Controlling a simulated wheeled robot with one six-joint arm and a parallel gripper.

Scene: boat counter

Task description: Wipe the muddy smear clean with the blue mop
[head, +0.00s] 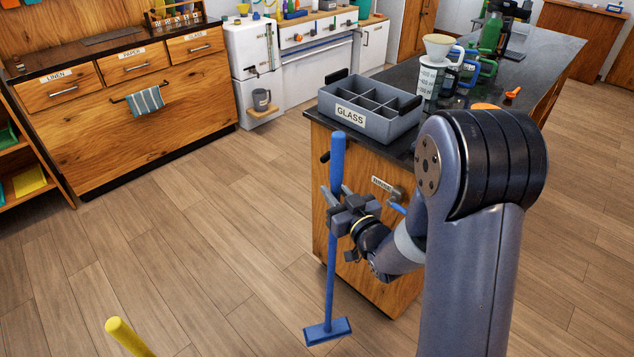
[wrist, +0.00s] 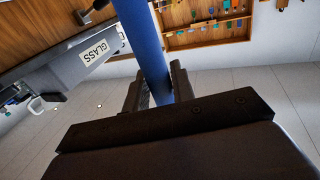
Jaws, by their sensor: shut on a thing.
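The blue mop (head: 331,268) stands nearly upright in the head view, left of the island counter's front. Its flat blue head (head: 328,331) is at or just above the wooden floor; I cannot tell which. My gripper (head: 340,199) is shut on the mop's handle, in its upper part. In the wrist view the blue handle (wrist: 146,45) runs up between the two dark fingers of my gripper (wrist: 158,88). I see no muddy smear in either view.
The island counter (head: 350,240) is close to the right of the mop, with a grey GLASS crate (head: 349,118) on top. A yellow handle (head: 125,335) rises at the bottom left. The wooden floor (head: 200,220) left of the mop is clear up to the drawer cabinet (head: 90,145).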

